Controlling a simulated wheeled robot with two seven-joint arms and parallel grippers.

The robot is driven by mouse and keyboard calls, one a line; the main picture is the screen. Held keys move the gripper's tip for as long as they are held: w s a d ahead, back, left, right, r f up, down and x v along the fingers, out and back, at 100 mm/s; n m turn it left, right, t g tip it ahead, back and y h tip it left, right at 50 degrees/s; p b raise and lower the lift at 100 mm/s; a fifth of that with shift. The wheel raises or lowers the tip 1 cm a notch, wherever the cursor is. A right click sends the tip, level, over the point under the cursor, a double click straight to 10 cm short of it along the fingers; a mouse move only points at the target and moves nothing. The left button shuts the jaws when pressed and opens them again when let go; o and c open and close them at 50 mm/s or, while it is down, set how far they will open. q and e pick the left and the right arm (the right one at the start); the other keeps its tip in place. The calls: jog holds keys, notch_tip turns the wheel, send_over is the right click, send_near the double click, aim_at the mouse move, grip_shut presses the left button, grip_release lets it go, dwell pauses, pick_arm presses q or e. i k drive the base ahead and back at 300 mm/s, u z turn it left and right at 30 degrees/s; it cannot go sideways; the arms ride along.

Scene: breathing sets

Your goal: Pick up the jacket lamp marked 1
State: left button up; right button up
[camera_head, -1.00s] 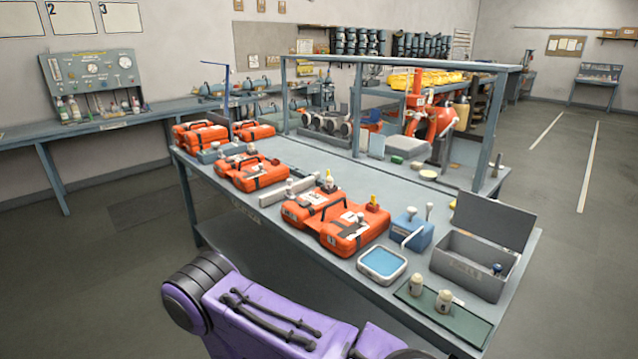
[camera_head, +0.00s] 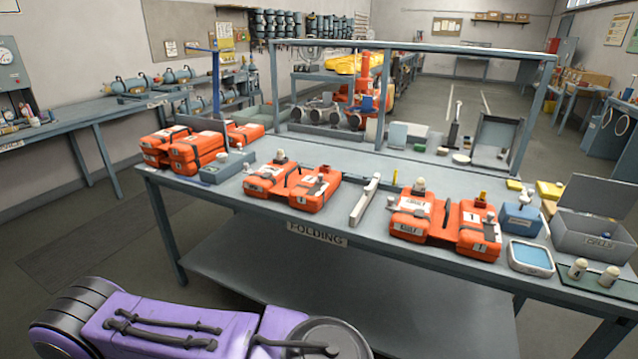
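Orange folded jackets lie on the grey bench. The nearest right one (camera_head: 480,232) carries a label that seems to read 1, and its partner (camera_head: 410,220) lies to its left. A small whitish lamp-like piece (camera_head: 419,186) stands on the left part, and a yellow piece (camera_head: 482,197) stands on the right part. I cannot read a number on either piece. Two pale cylinders, one of them at the left (camera_head: 577,268), stand on a green mat at the right end. Neither of my grippers is in view; only a purple part of my arm shows at the lower left.
The bench (camera_head: 330,215) has a FOLDING label on its front edge. A tray with a blue surface (camera_head: 530,257), a blue box (camera_head: 522,218) and an open grey box (camera_head: 600,235) stand at the right. More orange jackets (camera_head: 190,150) lie left. A metal frame (camera_head: 410,47) rises behind.

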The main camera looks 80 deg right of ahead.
aim_at(420, 185)
jog(key=i, duration=0.65)
jog(key=z, duration=4.15)
jog(key=i, duration=0.3)
